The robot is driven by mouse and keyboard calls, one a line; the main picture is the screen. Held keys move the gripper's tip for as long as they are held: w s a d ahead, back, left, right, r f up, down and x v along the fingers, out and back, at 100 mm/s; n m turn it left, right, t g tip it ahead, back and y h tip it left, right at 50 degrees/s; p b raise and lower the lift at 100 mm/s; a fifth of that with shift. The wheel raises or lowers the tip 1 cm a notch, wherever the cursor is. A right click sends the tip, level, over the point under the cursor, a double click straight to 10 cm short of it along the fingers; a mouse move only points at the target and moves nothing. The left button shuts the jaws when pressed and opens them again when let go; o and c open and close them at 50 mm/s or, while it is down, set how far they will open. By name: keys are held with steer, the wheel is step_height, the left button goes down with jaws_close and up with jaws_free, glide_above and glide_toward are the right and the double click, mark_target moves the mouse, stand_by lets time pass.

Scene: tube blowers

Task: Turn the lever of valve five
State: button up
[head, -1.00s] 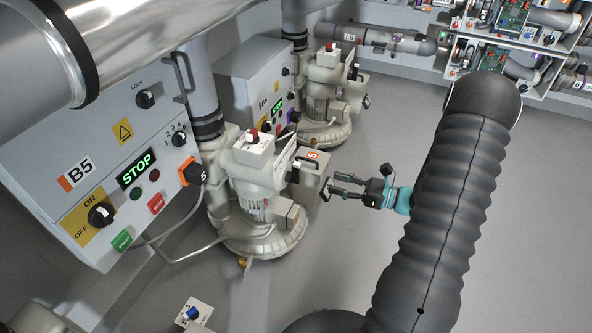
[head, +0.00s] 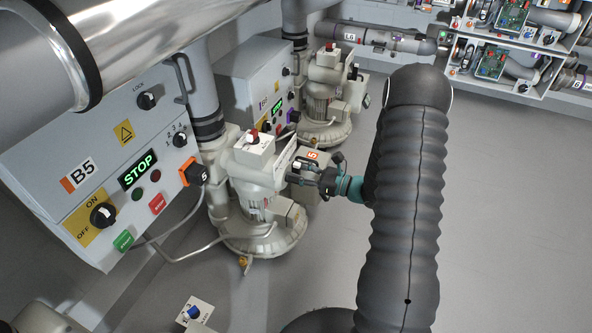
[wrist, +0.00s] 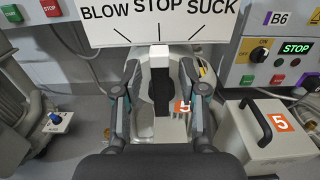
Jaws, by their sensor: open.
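The lever (wrist: 161,85) of valve five stands upright in the wrist view, dark with a pale tip. It points at the middle mark, under STOP on the white BLOW STOP SUCK plate (wrist: 158,22). An orange 5 label (wrist: 183,107) sits just right of it. My gripper (wrist: 159,77) is open, one finger on each side of the lever; I cannot tell whether either touches it. In the head view my gripper (head: 312,172) is at the right side of the blower (head: 257,185) beside cabinet B5, partly hiding the lever there.
Control cabinet B5 (head: 85,150) shows STOP and stands left of the blower. A box with a black handle and a 5 (wrist: 262,138) is close on the right in the wrist view. A second blower (head: 322,105) stands behind. Floor at the right is clear.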

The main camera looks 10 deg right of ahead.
steer(key=shift+w+a, duration=0.25)
steer(key=shift+a, duration=0.1)
jaws_close()
